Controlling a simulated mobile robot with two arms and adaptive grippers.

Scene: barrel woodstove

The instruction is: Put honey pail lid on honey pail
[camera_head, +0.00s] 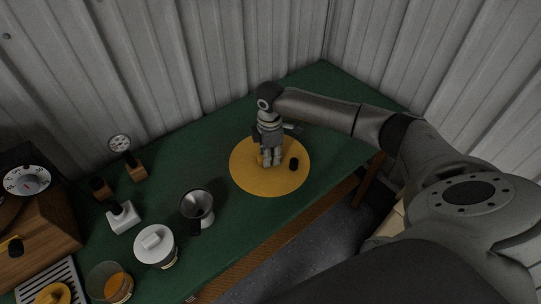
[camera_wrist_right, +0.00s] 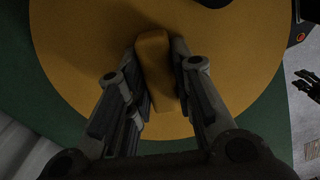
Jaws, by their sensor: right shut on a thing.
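My right gripper (camera_head: 268,162) points down over a round yellow disc (camera_head: 242,184) on the green table. In the right wrist view its fingers (camera_wrist_right: 160,95) are closed on both sides of a yellow block (camera_wrist_right: 153,60), which lies over the disc (camera_wrist_right: 250,50). I cannot tell whether block and disc are one piece. An open clear pail with amber content (camera_head: 118,288) stands at the lower left, probably the honey pail. A small yellow disc with a raised handle (camera_head: 48,296), perhaps its lid, lies on a slotted rack, cut by the frame edge. My left gripper is out of view.
A white-lidded jar (camera_head: 155,246), a metal funnel-like cup (camera_head: 197,205), a white block-shaped item (camera_head: 123,217) and a small dial gauge (camera_head: 120,144) stand left of the disc. A black piece (camera_head: 294,164) sits on the disc. A wooden dial box (camera_head: 35,230) is far left. Corrugated walls border the table.

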